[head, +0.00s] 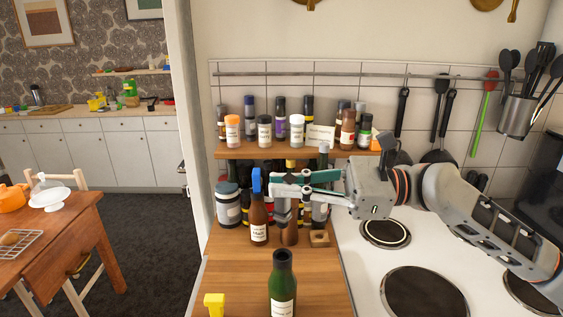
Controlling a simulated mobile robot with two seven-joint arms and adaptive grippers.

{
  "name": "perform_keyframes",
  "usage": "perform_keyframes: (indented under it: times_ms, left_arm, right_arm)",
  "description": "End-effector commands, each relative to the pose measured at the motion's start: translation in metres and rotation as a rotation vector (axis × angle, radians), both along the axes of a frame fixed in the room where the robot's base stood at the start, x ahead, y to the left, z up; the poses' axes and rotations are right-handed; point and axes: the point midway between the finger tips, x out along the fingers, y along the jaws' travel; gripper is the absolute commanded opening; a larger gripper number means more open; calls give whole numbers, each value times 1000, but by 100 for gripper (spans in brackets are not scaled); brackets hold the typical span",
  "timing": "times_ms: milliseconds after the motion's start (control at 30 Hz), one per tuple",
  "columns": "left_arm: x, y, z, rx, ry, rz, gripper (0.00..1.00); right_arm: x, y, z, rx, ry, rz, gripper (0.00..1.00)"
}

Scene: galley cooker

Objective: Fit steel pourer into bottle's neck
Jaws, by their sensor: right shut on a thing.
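A dark green bottle (283,289) with a pale label stands upright at the front of the wooden counter; its neck looks bare. My right gripper (278,188) reaches in from the right, above and behind this bottle, apart from it. It is shut on a small grey thing that I take to be the steel pourer (282,212); its shape is partly hidden by the fingers and unclear against the dark bottles behind. My left gripper is out of view.
A brown bottle (258,222) with a blue top stands just left of my right gripper. The hob (352,270) lies right; a spice shelf (295,153) is behind.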

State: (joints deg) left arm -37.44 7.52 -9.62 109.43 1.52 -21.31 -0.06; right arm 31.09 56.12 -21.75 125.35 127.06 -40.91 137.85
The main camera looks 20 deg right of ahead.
Motion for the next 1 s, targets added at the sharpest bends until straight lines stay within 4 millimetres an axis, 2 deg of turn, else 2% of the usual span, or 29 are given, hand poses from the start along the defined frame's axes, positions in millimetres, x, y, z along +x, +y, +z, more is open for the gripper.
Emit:
perform_keyframes:
  times_ms: [133, 500, 1000]
  left_arm:
    - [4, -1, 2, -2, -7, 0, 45]
    - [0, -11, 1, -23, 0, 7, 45]
    - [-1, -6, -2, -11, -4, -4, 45]
  right_arm:
    - [-9, 0, -3, 0, 1, 20, 0]
    - [-9, 0, -3, 0, 1, 19, 0]
    - [-9, 0, -14, 1, 5, 17, 0]
